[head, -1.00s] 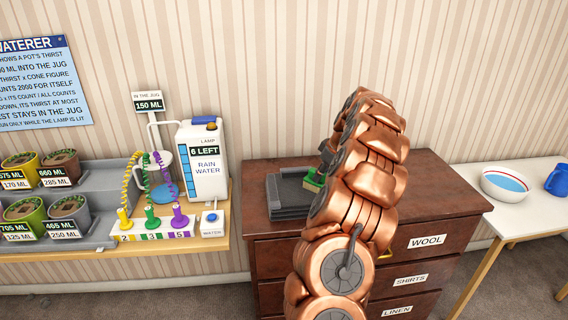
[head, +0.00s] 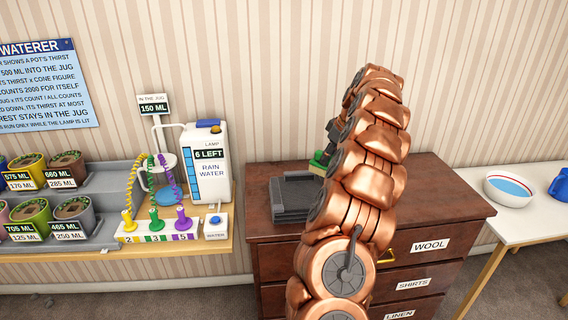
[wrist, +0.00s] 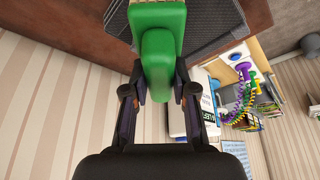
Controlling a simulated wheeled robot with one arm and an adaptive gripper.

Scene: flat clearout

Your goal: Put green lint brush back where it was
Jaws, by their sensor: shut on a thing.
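The green lint brush (wrist: 157,55) is between the fingers of my gripper (wrist: 160,95) in the wrist view, and the gripper is shut on it. In the head view only a small green part of the brush (head: 318,163) shows, left of my copper arm, above the dresser top. My gripper (head: 325,155) is mostly hidden behind the arm there. I cannot tell whether the brush touches anything below it.
A dark grey tray-like stand (head: 290,198) lies on the brown dresser (head: 262,235), left of my arm. The watering bench with the rain water tank (head: 208,180) stands to the left. A white table (head: 525,215) with a bowl (head: 508,188) stands to the right.

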